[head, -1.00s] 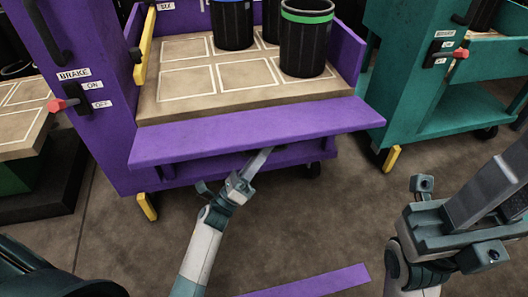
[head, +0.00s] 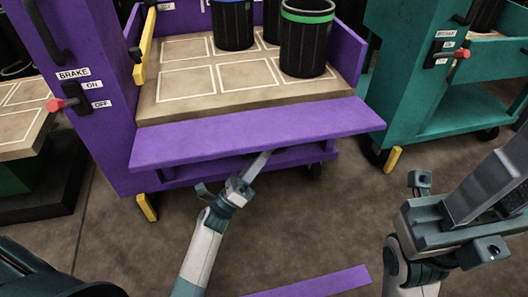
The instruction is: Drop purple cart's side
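The purple cart (head: 110,140) stands at the left and centre of the head view. Its front side panel (head: 255,133) is hinged out, nearly level, just below the edge of the bed. My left gripper (head: 262,160) is under the panel's front edge, its finger tips partly hidden by the panel. I cannot tell whether it touches the panel or is open. My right gripper (head: 495,195) is at the right, apart from the cart, and its fingertips run out of clear sight.
Black sleeves with coloured bands (head: 305,40) stand on the cart's tiled bed (head: 180,105). A brake lever with a red knob (head: 57,105) is on the cart's left post. A teal cart (head: 410,85) stands at the right. A purple strip (head: 315,283) shows at the bottom. Floor between is clear.

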